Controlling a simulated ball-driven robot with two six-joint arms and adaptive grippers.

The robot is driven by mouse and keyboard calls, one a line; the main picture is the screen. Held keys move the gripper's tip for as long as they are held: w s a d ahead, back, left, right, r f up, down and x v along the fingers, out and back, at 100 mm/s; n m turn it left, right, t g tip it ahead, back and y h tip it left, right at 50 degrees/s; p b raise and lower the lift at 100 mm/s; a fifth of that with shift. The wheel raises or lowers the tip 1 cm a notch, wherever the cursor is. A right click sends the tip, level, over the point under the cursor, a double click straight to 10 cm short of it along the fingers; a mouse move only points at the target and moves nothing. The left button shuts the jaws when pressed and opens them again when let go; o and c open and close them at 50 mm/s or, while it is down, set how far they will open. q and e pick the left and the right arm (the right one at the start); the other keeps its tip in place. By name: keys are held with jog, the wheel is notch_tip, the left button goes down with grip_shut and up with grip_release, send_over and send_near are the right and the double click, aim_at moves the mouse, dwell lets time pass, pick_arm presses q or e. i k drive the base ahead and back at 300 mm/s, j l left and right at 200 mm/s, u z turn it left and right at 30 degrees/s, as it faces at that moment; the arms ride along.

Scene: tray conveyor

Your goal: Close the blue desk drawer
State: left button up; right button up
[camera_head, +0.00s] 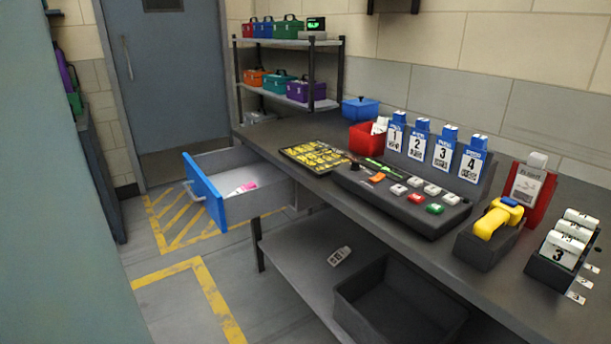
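The blue desk drawer (207,195) is pulled out at the left end of the grey desk (330,190). Neither my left gripper nor my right gripper is in view.
The desk holds a button panel (400,195), a yellow scanner (492,222), blue numbered holders (418,140) and a red bin (367,138). A dark crate (345,310) sits on the lower shelf. Floor left of the drawer is clear, with yellow markings (205,285). A pale green surface fills the left edge.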

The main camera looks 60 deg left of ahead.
aim_at(213, 176)
jog(key=u, duration=2.45)
